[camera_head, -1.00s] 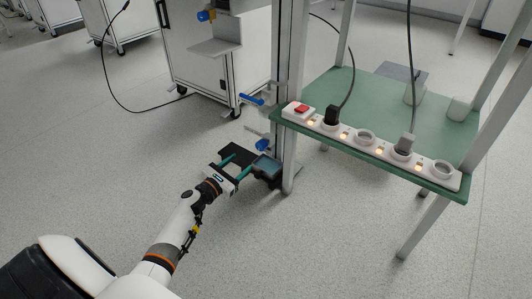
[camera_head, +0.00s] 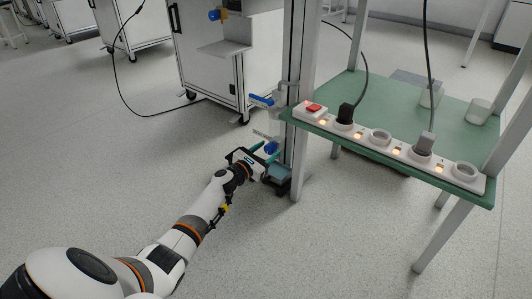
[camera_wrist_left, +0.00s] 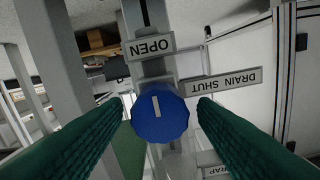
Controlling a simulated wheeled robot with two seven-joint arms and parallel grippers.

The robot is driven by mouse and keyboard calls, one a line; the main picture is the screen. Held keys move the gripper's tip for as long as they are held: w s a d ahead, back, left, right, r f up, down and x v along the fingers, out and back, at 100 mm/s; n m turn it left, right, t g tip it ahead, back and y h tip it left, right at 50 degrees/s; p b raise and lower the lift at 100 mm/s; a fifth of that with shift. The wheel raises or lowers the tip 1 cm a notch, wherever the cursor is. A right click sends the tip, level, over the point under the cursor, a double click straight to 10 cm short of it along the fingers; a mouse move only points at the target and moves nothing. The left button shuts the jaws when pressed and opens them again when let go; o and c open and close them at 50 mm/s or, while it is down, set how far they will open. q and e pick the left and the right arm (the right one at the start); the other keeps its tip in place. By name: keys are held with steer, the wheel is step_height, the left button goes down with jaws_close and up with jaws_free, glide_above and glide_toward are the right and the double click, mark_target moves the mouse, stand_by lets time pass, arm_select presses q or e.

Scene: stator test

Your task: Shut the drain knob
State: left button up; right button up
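The blue drain knob (camera_head: 271,148) is on the upright metal post beside the green table. In the left wrist view the round knob (camera_wrist_left: 160,118) fills the middle, its white line pointing up, tilted slightly left, toward the OPEN plate (camera_wrist_left: 149,46). The DRAIN SHUT plate (camera_wrist_left: 228,83) is to the right of the knob; both plates read upside down. My left gripper (camera_head: 263,154) is at the knob. In the wrist view its green fingers (camera_wrist_left: 159,104) are open, one on each side of the knob, with small gaps. My right gripper is not in view.
A blue lever (camera_head: 262,101) is above the knob on the post. The green table (camera_head: 385,98) with a power strip (camera_head: 380,137) and cables stands close on the right. A white cabinet (camera_head: 210,75) is behind.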

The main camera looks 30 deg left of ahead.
arm_select(q)
steer(key=c, duration=0.8)
steer(key=shift+c, duration=0.2)
steer(key=shift+f+m, duration=0.1)
steer(key=shift+m, duration=0.2)
steer(key=m+b, duration=0.2)
steer(key=m, duration=0.1)
steer(key=shift+f+m, duration=0.1)
steer(key=shift+m, duration=0.2)
steer(key=m+b, duration=0.2)
steer(key=m, duration=0.2)
steer(key=shift+m, duration=0.3)
steer(key=m+b, duration=0.1)
steer(key=m, duration=0.2)
steer(key=shift+m, duration=0.3)
steer(key=m, duration=0.5)
steer(key=shift+d, duration=0.1)
steer(key=shift+m, duration=0.4)
